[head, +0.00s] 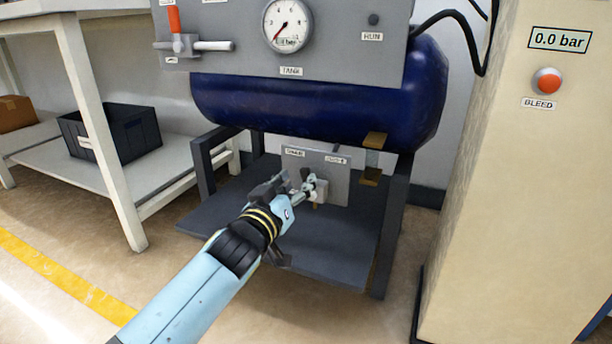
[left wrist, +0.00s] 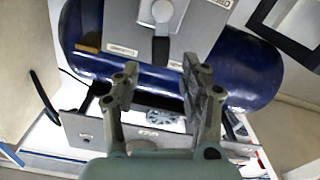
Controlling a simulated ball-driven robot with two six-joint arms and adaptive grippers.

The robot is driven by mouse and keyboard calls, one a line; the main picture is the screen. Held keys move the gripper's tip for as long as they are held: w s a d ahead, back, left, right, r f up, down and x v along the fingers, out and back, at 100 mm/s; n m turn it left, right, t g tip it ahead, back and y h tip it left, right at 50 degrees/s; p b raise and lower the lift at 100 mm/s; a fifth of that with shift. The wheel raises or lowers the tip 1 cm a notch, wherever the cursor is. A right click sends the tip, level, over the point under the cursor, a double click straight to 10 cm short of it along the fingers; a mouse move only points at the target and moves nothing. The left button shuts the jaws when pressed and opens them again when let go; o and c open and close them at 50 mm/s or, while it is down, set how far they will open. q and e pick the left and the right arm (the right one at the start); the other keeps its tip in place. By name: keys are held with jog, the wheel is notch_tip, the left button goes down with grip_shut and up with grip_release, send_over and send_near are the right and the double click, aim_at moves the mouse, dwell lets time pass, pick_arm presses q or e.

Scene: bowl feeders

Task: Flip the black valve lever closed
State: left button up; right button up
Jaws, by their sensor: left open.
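The black valve lever (left wrist: 161,50) shows in the left wrist view, which sees the scene upside down. In the head view the drain plate (head: 337,178) stands under the blue tank, and my gripper covers much of the valve; I cannot pick out the lever there. My left gripper (head: 292,184) is open in front of the valve. In the left wrist view its fingers (left wrist: 160,70) stand apart on either side of the lever's line; contact is not visible. My right gripper is out of view.
The blue tank (head: 300,105) hangs above the valve, under a panel (head: 345,55) with a gauge and a red-handled valve (head: 175,22). Dark frame legs (head: 393,225) flank the plate. A beige cabinet (head: 510,200) stands right, a white bench (head: 100,130) left.

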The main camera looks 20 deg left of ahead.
aim_at(304, 175)
pick_arm(q)
jog(key=w, duration=0.4)
jog(key=shift+w+f, duration=0.1)
jog(key=shift+w, duration=0.5)
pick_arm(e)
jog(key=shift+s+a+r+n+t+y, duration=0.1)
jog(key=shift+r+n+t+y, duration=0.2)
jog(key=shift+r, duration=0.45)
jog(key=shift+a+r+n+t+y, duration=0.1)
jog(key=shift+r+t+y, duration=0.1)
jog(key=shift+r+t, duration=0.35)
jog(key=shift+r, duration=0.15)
pick_arm(q)
grip_shut()
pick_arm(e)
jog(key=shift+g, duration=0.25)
